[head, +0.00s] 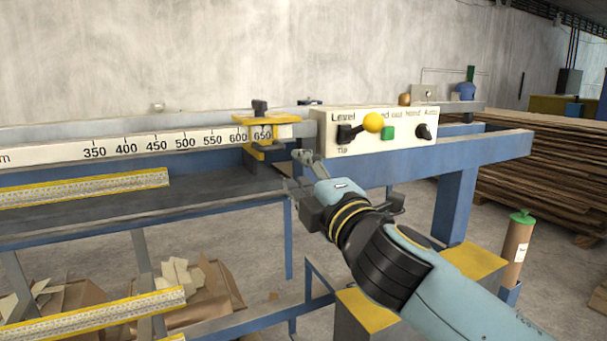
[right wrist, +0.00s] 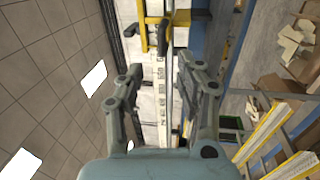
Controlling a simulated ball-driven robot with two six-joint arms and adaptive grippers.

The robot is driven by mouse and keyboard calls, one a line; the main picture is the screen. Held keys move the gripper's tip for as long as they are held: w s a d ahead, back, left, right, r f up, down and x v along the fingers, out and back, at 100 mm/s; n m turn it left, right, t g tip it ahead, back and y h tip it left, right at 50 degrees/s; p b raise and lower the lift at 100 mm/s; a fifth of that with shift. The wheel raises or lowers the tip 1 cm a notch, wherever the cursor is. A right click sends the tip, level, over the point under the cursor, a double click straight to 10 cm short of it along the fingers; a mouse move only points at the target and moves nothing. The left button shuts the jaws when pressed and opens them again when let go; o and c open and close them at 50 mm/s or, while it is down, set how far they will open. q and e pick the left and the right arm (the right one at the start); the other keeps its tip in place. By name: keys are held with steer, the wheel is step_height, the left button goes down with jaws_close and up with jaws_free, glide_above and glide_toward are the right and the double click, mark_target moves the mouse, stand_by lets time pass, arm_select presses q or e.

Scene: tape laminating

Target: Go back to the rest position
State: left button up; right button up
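My right gripper (head: 298,173) is in front of the machine, below and left of the control panel (head: 400,152). In the right wrist view my right gripper (right wrist: 160,75) has its two fingers spread apart with nothing held between them. The panel carries a lever with a yellow ball (head: 373,122), a green button (head: 388,133) and a black knob (head: 424,131). A yellow stop (head: 258,150) sits on the ruler (head: 170,142) near the 650 mark, left of the gripper and apart from it in the picture. My left gripper is not in view.
The blue machine frame (head: 490,146) runs behind my right arm. Yellow-edged rails (head: 90,188) lie at the left. Cardboard boxes (head: 205,295) stand below. A brown cylinder with a green top (head: 517,245) and stacked boards (head: 560,165) are at the right.

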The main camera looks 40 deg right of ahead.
steer(key=shift+s+a, duration=0.1)
steer(key=shift+s, duration=0.15)
stand_by(0.3)
